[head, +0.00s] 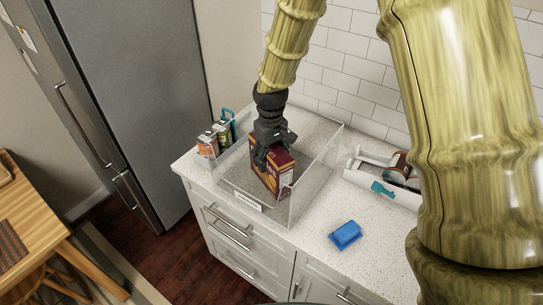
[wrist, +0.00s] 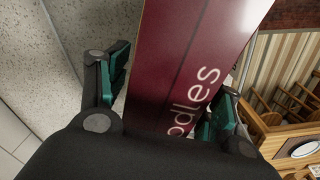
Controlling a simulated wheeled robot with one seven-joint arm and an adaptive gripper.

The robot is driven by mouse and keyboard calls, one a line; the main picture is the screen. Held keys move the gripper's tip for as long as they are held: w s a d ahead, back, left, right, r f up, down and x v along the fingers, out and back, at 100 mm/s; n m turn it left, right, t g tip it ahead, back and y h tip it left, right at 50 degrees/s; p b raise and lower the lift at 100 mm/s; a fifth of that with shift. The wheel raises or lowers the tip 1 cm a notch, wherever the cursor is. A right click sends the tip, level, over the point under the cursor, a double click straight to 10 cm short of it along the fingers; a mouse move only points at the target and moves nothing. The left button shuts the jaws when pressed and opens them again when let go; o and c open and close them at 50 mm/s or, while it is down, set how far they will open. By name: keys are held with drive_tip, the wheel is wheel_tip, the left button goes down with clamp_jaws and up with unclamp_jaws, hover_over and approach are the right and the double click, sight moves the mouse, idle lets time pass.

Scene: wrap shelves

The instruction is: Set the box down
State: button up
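The box is a dark red and orange noodles carton (head: 271,172). It stands roughly upright inside a clear open-topped bin (head: 325,160) on the counter. I cannot tell whether its base touches the bin floor. My gripper (head: 273,146) reaches down into the bin from above, with its fingers on either side of the carton's upper part. In the wrist view, the carton's maroon side with "oodles" lettering (wrist: 185,65) fills the space between the two teal finger pads (wrist: 170,95). The pads appear closed on it, and the contact is partly hidden.
Small cartons (head: 208,144) stand left of the bin, near the fridge (head: 130,90). A white holder (head: 375,180) with items stands to the right. A blue block (head: 345,234) lies on the open front counter. The bin's clear walls surround my gripper closely.

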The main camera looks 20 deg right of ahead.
drive_tip(key=shift+r, duration=0.2)
drive_tip(key=shift+r+b, duration=2)
drive_tip(key=shift+r, duration=4)
